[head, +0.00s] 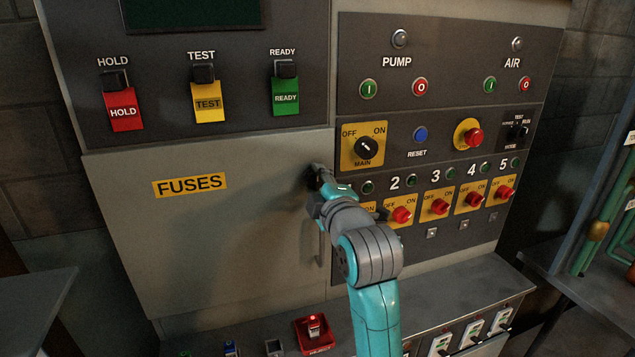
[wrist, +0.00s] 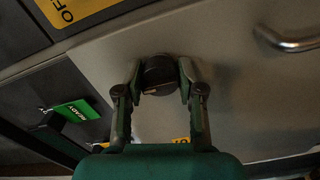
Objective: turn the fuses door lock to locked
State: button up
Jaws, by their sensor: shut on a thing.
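The grey fuses door (head: 230,265) is closed in the head view, with a yellow FUSES label (head: 190,185). Its lock is a round black knob (wrist: 158,76), seen in the wrist view between my fingertips. My gripper (head: 319,179) is at the door's upper right edge and is shut on the knob, one finger on each side. In the head view my gripper and arm hide most of the lock. No lock marking is readable, so I cannot tell which position it is in.
The metal door handle (wrist: 288,40) stands out close to the knob; in the head view it hangs below my wrist (head: 320,245). A panel with the MAIN switch (head: 366,148) and red knobs (head: 402,214) lies just right. A ledge with small switches (head: 314,328) runs below.

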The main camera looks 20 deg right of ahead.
dwell(0.3)
jog(key=o, duration=1.1)
jog(key=shift+o, duration=0.2)
jog(key=s, duration=1.2)
jog(key=shift+f, duration=0.15)
